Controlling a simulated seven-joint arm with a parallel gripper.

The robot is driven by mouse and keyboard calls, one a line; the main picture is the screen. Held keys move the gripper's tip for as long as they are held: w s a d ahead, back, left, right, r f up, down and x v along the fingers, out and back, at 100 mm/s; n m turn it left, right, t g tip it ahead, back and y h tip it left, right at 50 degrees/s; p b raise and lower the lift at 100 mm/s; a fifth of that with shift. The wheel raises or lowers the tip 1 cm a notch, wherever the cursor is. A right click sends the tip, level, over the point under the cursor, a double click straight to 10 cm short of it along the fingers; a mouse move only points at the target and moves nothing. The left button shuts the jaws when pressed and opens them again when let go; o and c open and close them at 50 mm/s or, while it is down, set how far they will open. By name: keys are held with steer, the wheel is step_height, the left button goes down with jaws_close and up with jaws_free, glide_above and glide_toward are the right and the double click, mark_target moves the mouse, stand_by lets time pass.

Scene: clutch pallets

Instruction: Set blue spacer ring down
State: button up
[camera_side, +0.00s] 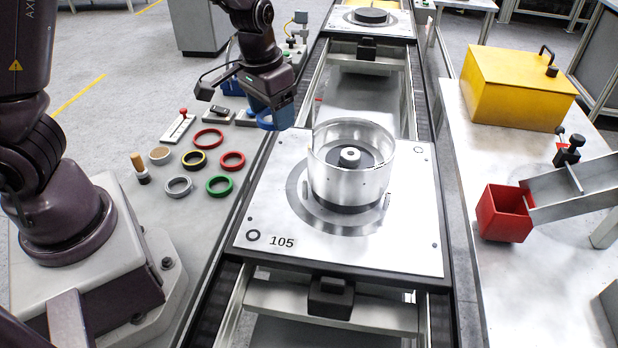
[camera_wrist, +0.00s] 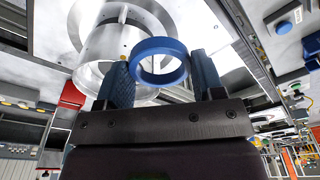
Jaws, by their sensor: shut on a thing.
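The blue spacer ring (camera_wrist: 147,77) is held between the two dark blue fingers of my gripper (camera_wrist: 160,80) in the wrist view. In the side view the ring (camera_side: 268,124) shows below my gripper (camera_side: 272,108), above the left edge of pallet 105 and apart from it. The silver clutch drum (camera_side: 352,182) stands upright on pallet 105 (camera_side: 270,240), to the right of the ring. A dark hub with a light centre (camera_side: 350,157) shows inside the drum. The drum (camera_wrist: 100,60) is also behind the ring in the wrist view.
Several rings, including a red ring (camera_side: 232,161), a green ring (camera_side: 219,186) and a grey ring (camera_side: 178,187), lie on the left table. A red bin (camera_side: 505,213), metal chute (camera_side: 575,190) and yellow box (camera_side: 517,88) are at right. Another pallet (camera_side: 340,20) stands behind.

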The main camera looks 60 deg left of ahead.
steer(key=d+m, duration=0.1)
steer(key=d, duration=0.3)
steer(key=s+a+f+n, duration=0.2)
steer(key=s+a+n, duration=0.3)
steer(key=s+a, duration=0.4)
steer(key=s+a+f+n, duration=0.2)
steer(key=s+a+n, duration=0.4)
steer(key=a, duration=0.6)
steer(key=y, duration=0.1)
glide_above(209, 140)
steer(key=shift+g, duration=0.3)
steer(key=f, duration=0.9)
steer(key=shift+s+d+f, duration=0.15)
steer(key=shift+s+d, duration=0.2)
steer(key=shift+w+a+f, duration=0.1)
steer(key=shift+f, duration=0.1)
steer(key=shift+w+a+f, duration=0.15)
steer(key=shift+f, duration=1.6)
steer(key=shift+f, duration=0.25)
